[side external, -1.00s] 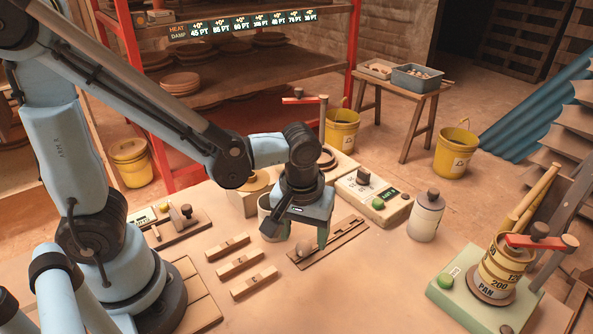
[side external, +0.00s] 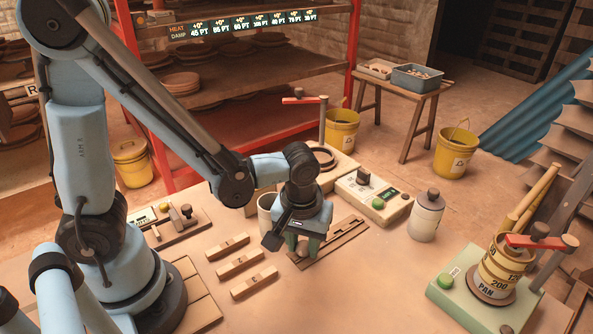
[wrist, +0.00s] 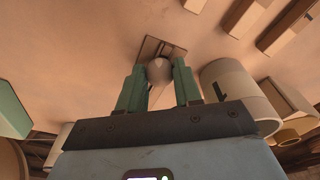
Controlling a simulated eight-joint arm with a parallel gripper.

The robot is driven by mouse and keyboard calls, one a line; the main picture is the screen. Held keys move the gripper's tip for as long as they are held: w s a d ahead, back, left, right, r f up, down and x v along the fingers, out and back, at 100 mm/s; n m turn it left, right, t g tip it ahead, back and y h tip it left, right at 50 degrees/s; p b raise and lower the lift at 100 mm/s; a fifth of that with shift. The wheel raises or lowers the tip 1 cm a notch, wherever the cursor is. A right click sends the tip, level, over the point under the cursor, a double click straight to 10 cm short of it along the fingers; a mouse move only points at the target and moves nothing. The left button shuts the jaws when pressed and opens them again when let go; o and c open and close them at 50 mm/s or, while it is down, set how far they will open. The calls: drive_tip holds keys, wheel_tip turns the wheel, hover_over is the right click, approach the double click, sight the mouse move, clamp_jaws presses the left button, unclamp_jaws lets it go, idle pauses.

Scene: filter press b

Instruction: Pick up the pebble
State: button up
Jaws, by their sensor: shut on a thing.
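The pebble (wrist: 159,70) is a rounded grey-brown stone, seen in the wrist view between the two green fingertips. My gripper (wrist: 159,84) is shut on it, one finger on each side. In the side view my gripper (side external: 303,247) points down over the dark wooden board (side external: 335,242), and the pebble is hidden there behind the fingers. I cannot tell whether the pebble still touches the board.
A pale cup (side external: 265,203) stands close beside my gripper. Several wooden blocks (side external: 240,264) lie to its left. A control box (side external: 374,198) and a lidded jar (side external: 426,216) stand to the right. The front of the table is clear.

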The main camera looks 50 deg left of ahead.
drive_tip(key=shift+c, duration=0.6)
drive_tip(key=shift+r, duration=0.1)
drive_tip(key=shift+r, duration=0.65)
wheel_tip(320, 180, up, 2)
drive_tip(key=shift+r, duration=0.2)
drive_tip(key=s+d+r, duration=0.7)
drive_tip(key=s+d, duration=0.1)
drive_tip(key=r+n, duration=0.2)
drive_tip(key=n, duration=0.3)
hover_over(304, 241)
drive_tip(key=a, duration=0.6)
drive_tip(key=a+n, duration=0.1)
drive_tip(key=a, duration=0.3)
drive_tip(key=a+n, duration=0.1)
drive_tip(key=a, duration=0.3)
drive_tip(key=a+n, duration=0.1)
drive_tip(key=a, duration=0.3)
drive_tip(key=shift+w+a+r+n+g+y, duration=0.2)
drive_tip(key=shift+a+r+n+g+y, duration=0.1)
drive_tip(key=shift+a+r+g, duration=0.1)
drive_tip(key=shift+s+a, duration=0.1)
drive_tip(key=shift+a, duration=0.5)
